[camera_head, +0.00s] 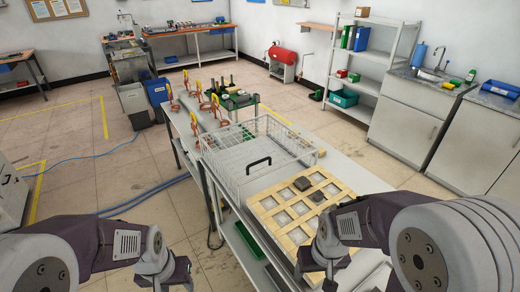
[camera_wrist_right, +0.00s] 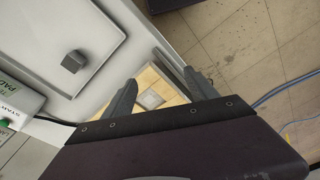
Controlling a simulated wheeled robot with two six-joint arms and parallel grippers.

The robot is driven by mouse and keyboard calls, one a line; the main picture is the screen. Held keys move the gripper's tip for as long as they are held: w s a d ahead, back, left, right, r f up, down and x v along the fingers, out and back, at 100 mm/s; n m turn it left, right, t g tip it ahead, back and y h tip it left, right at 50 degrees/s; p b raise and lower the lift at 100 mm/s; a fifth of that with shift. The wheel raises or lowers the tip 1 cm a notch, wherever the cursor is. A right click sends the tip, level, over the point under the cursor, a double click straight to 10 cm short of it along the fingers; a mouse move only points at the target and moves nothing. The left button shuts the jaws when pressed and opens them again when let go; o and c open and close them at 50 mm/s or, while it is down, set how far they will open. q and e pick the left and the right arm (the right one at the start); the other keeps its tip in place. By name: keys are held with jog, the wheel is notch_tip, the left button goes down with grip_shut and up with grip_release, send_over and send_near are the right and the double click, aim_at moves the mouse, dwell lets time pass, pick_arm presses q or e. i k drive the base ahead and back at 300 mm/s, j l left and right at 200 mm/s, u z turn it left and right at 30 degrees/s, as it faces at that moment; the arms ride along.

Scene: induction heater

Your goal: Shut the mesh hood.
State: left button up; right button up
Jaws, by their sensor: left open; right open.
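The mesh hood (camera_head: 238,158) is a pale wire-mesh box on the long bench, just beyond a wooden grid. Its black handle (camera_head: 258,162) is on the side facing me. I cannot tell for sure how its hinge or lid stands. My right gripper (camera_head: 322,268) is open and empty near the front right of the wooden grid, apart from the handle. In the right wrist view its two fingers (camera_wrist_right: 160,78) are spread, with wood visible between them. My left gripper (camera_head: 175,272) is open and empty, low and left of the bench, well away from the hood.
The wooden grid (camera_head: 262,207) carries dark grey blocks (camera_head: 302,183). Orange clamp-like stands (camera_head: 197,117) line the bench's far left part. The right wrist view shows a pale panel with a dark block (camera_wrist_right: 74,61) and a green button (camera_wrist_right: 5,122). Floor left of the bench is mostly clear.

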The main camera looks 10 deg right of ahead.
aim_at(239, 203)
jog(key=j, duration=0.4)
jog(key=i+j, duration=0.2)
jog(key=j, duration=0.15)
jog(key=i+j, duration=0.25)
jog(key=j, duration=0.15)
jog(key=i+j, duration=0.2)
jog(key=j, duration=0.15)
jog(key=i+j, duration=0.2)
jog(key=j, duration=0.15)
